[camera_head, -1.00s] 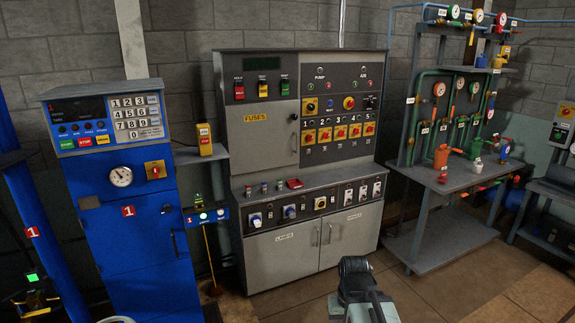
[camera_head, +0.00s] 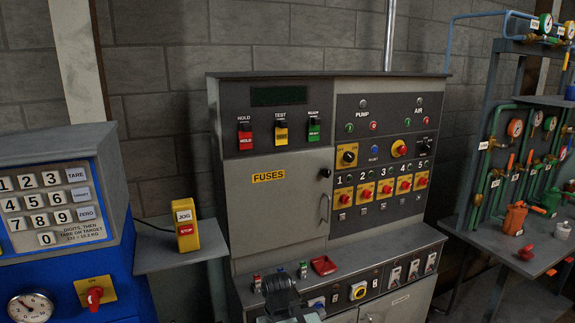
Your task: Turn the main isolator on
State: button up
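A grey control cabinet (camera_head: 277,210) stands in the middle. On its upper right panel is a yellow plate with a black rotary knob (camera_head: 347,157), marked OFF and another word. Below it is a row of yellow plates with red rotary knobs (camera_head: 366,192), numbered 1 to 5. A yellow plate with a red rotary handle (camera_head: 94,294) is on the blue scale cabinet at lower left. No label reading main isolator is legible. A dark part of my arm shows at the bottom centre, in front of the cabinet's ledge. My gripper's fingertips do not show.
A yellow JOG box (camera_head: 185,224) stands on a small grey shelf between the cabinets. A red tray-like item (camera_head: 323,265) lies on the ledge. A pipe rack with gauges (camera_head: 515,128) and a bench (camera_head: 530,256) are at right.

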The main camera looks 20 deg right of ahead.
aim_at(349, 157)
jog(key=u, duration=0.05)
jog(key=i, duration=1)
